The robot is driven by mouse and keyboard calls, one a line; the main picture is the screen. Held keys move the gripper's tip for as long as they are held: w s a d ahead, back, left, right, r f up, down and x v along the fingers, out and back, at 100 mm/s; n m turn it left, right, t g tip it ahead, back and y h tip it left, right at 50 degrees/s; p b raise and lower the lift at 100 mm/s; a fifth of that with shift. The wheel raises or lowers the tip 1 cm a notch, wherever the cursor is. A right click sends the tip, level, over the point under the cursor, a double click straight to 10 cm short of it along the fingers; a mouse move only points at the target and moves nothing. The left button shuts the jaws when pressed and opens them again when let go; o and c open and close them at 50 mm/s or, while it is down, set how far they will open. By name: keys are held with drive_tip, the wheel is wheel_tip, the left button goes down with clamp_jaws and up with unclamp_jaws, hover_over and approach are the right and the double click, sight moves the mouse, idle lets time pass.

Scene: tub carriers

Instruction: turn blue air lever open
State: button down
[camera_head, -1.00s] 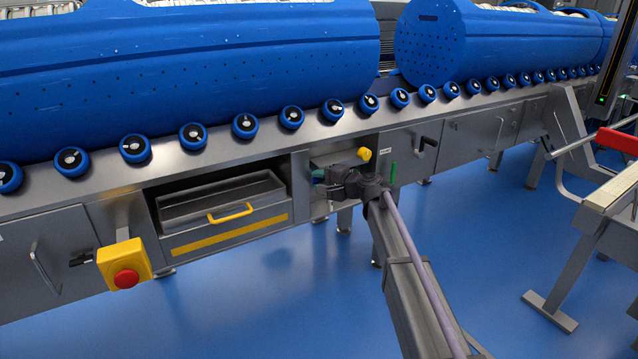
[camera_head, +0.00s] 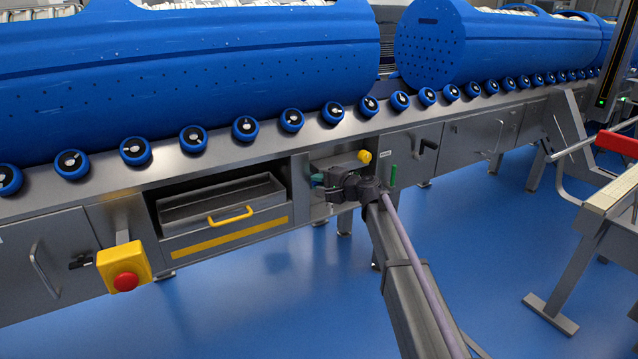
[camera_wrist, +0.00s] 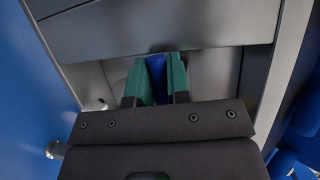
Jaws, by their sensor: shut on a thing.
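The blue lever (camera_wrist: 156,78) shows in the wrist view between the two green finger pads of my gripper (camera_wrist: 156,82). The pads are closed on it from both sides. Only a short blue length shows; the rest is hidden by the pads and the dark gripper body. In the head view my gripper (camera_head: 318,180) reaches into an open bay under the roller rail, right of the open drawer. The lever cannot be made out there, so its angle is unclear.
A drawer with a yellow handle (camera_head: 230,214) stands left of my gripper. A yellow box with a red button (camera_head: 125,281) is at the lower left. Blue floor in front is clear.

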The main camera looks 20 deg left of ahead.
sight(334, 164)
drive_tip(key=shift+r, duration=0.1)
drive_tip(key=m, duration=0.1)
drive_tip(key=r+m+y, duration=0.1)
drive_tip(key=m+y+b, duration=0.1)
drive_tip(key=shift+w+d+r+m, duration=0.15)
drive_tip(key=shift+d+r+m, duration=0.1)
drive_tip(key=shift+m, duration=0.15)
drive_tip(key=m, duration=0.2)
drive_tip(key=r+m+t+y+b, duration=0.1)
drive_tip(key=w+d+m+y, duration=0.1)
drive_tip(key=m, duration=0.1)
drive_tip(key=shift+r+m+t+b, duration=0.3)
drive_tip(key=shift+r+b, duration=0.1)
drive_tip(key=m, duration=0.1)
drive_tip(key=m+t, duration=0.1)
drive_tip(key=m, duration=0.1)
drive_tip(key=m+t+b, duration=0.1)
drive_tip(key=shift+w+d+r, duration=0.4)
drive_tip(key=shift+w+d+r+m+t+b, duration=0.15)
drive_tip(key=shift+m+t, duration=0.35)
drive_tip(key=shift+m, duration=0.5)
drive_tip(key=shift+w+d+m+t+b, duration=0.25)
drive_tip(key=shift+m+t, duration=0.25)
drive_tip(key=shift+m, duration=0.5)
drive_tip(key=shift+w+d+r+m+t+b, duration=0.15)
drive_tip(key=shift+m+t, duration=0.35)
drive_tip(key=shift+m, duration=0.5)
drive_tip(key=shift+d, duration=0.1)
